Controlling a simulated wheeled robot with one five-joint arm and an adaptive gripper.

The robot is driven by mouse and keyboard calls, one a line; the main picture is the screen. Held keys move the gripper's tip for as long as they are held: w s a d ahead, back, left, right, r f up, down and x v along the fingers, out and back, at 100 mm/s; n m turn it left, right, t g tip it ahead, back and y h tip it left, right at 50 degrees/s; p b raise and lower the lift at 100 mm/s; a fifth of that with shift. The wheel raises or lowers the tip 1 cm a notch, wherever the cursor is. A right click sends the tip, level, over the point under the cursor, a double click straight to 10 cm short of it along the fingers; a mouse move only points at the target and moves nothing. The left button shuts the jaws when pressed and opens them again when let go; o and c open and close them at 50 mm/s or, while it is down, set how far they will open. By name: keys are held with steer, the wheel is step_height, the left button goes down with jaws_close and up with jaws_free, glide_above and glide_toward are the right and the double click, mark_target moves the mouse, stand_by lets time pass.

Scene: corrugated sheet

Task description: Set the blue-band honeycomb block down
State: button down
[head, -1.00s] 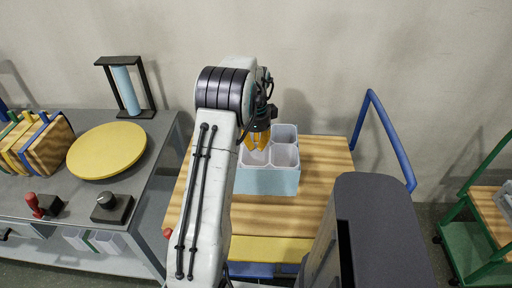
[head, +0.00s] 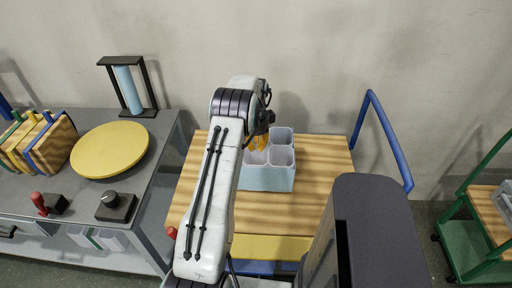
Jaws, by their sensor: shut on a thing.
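My gripper (head: 261,143) shows beyond my arm's wrist, its orange fingers pointing down at the rear left compartment of a light-blue divided bin (head: 266,179). The fingertips are at or just inside the compartment's opening; I cannot tell how deep. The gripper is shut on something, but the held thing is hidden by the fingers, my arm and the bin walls. No blue-band honeycomb block can be made out clearly. The bin stands upright on a wooden-topped cart (head: 315,188), and its other visible compartments look empty.
A blue handle (head: 386,140) rises at the cart's right. On the grey bench (head: 170,131) at left are a yellow disc (head: 110,150), colour-banded wooden boards (head: 50,145) and a black frame with a blue roll (head: 128,90). A green cart (head: 480,235) stands far right.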

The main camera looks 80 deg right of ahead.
steer(key=shift+f, duration=0.7)
steer(key=c, duration=1.4)
jaws_free()
step_height(320, 180, up, 12)
steer(key=shift+a, duration=0.15)
